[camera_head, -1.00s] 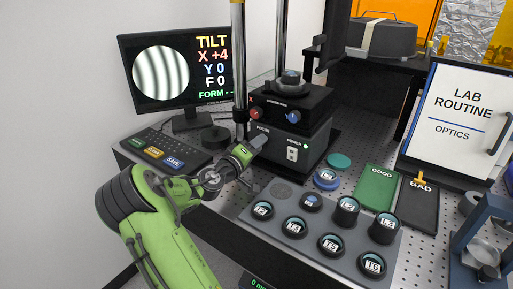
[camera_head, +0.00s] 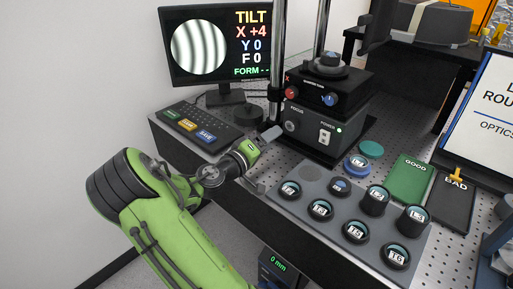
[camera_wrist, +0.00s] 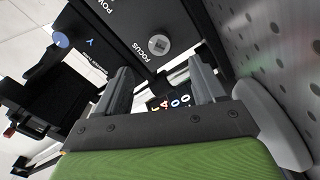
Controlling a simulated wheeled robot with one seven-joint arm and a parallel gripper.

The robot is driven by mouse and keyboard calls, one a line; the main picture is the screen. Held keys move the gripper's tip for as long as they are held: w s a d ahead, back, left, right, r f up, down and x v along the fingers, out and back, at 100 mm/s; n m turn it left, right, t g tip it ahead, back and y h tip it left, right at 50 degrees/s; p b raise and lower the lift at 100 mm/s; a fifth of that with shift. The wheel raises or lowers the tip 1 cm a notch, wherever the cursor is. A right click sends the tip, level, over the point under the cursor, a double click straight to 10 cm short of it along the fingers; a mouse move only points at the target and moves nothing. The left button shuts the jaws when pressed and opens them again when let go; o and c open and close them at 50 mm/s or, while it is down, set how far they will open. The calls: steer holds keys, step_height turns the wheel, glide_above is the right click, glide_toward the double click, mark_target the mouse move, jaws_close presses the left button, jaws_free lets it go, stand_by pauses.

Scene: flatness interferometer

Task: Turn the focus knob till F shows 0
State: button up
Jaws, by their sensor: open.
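The monitor (camera_head: 222,45) at the back left shows fringes and the readout TILT, X +4, Y 0, F 0. The focus knob (camera_head: 291,126) is a small grey knob under the FOCUS label on the dark instrument's front. It also shows in the wrist view (camera_wrist: 159,44), just beyond the fingers. My gripper (camera_head: 270,134) is just left of the knob, apart from it. In the wrist view my gripper (camera_wrist: 161,80) has its two fingers spread, with no knob between them.
A red knob (camera_head: 291,93) and a blue knob (camera_head: 329,99) sit above the focus knob. A keyboard (camera_head: 199,126) lies left of my gripper. A grey tray (camera_head: 300,221) with several labelled round pieces is in front. Green GOOD (camera_head: 411,178) and black BAD (camera_head: 450,203) pads lie right.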

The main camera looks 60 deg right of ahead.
steer(key=a, duration=0.4)
steer(key=w+a, duration=0.1)
steer(key=a, duration=0.1)
stand_by(1.8)
